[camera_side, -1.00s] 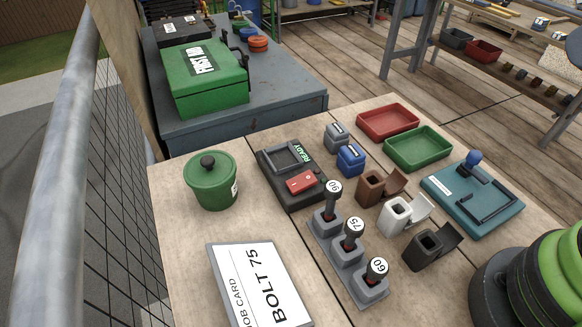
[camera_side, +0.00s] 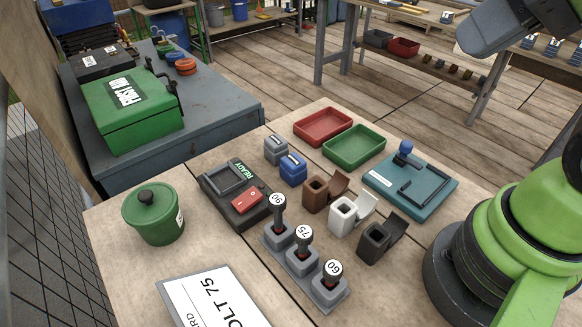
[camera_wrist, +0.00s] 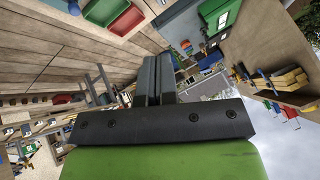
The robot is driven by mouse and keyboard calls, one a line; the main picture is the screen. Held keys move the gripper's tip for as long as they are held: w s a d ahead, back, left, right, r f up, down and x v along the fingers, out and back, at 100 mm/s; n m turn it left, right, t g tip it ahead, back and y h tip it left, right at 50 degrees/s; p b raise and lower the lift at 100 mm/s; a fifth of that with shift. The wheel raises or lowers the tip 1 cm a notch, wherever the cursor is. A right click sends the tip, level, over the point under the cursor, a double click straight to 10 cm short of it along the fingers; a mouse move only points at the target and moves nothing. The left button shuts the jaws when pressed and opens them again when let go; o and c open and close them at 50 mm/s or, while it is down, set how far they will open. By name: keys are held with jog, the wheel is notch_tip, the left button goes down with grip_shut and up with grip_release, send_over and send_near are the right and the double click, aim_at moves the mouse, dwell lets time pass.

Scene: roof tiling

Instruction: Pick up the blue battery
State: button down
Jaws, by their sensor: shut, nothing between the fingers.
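The blue battery (camera_side: 293,170) stands upright on the wooden bench in the side view. It is close beside a grey battery (camera_side: 276,149) and in front of the trays. I cannot make it out in the wrist view. My gripper (camera_wrist: 156,60) shows in the wrist view with its two dark fingers together and nothing between them. It points away from the bench top, toward the wider workshop, and is well apart from the battery.
Beside the batteries are a black READY unit (camera_side: 236,196) with a red switch, a red tray (camera_side: 323,126), a green tray (camera_side: 354,146), brown, white and black open-lidded boxes, and a row of numbered levers (camera_side: 303,255). A green lidded pot (camera_side: 153,214) stands left.

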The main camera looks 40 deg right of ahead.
dwell(0.3)
jog(key=c, duration=0.5)
grip_release()
